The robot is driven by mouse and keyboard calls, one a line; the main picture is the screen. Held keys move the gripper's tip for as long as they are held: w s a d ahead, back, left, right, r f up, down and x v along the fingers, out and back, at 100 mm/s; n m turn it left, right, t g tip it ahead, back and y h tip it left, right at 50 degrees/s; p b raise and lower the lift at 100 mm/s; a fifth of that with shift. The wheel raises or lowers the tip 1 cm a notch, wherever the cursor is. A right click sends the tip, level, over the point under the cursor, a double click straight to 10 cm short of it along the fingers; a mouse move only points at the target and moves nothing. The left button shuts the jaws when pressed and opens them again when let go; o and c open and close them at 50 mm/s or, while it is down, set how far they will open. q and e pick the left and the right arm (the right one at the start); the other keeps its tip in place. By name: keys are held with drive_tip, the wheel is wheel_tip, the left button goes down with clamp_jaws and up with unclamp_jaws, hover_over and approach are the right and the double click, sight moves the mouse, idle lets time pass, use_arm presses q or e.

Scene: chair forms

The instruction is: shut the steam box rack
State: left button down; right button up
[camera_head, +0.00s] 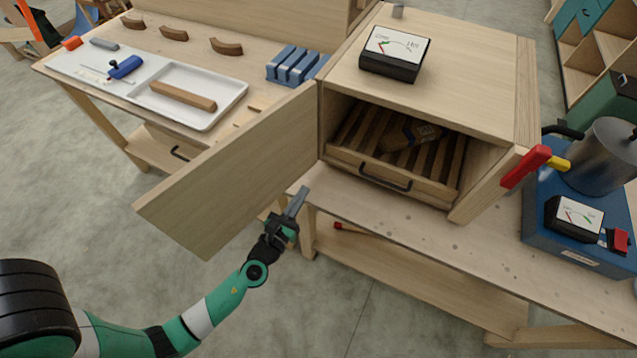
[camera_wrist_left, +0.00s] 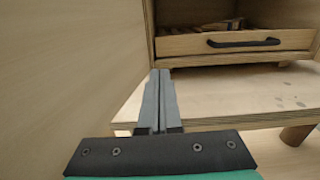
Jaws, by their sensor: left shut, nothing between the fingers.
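The steam box (camera_head: 430,95) is a wooden cabinet on the workbench, with its door (camera_head: 232,172) swung wide open to the left. Inside is the slatted rack (camera_head: 375,168), with a black handle (camera_head: 385,178) on its front board. The rack front sits about at the box opening; I cannot tell how far it sticks out. A wooden piece with a dark label (camera_head: 402,132) lies on the slats. My left gripper (camera_head: 297,200) is shut and empty, below and left of the rack, by the door. In the left wrist view the rack (camera_wrist_left: 235,43) is ahead, right of the fingers (camera_wrist_left: 158,98).
A blue boiler unit (camera_head: 580,215) with a metal pot stands at the right. A white tray (camera_head: 232,100) and blue blocks (camera_head: 292,65) are on the left bench. Open floor lies in front.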

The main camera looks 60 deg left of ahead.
use_arm(q)
drive_tip(key=w+d+n+b, duration=0.3)
drive_tip(key=d+n+b, duration=0.1)
drive_tip(key=n, duration=0.6)
drive_tip(key=n+b, duration=0.4)
drive_tip(key=n, duration=0.4)
approach(357, 161)
drive_tip(key=x, duration=0.7)
drive_tip(key=shift+d, duration=0.15)
use_arm(e)
wheel_tip(357, 161, down, 8)
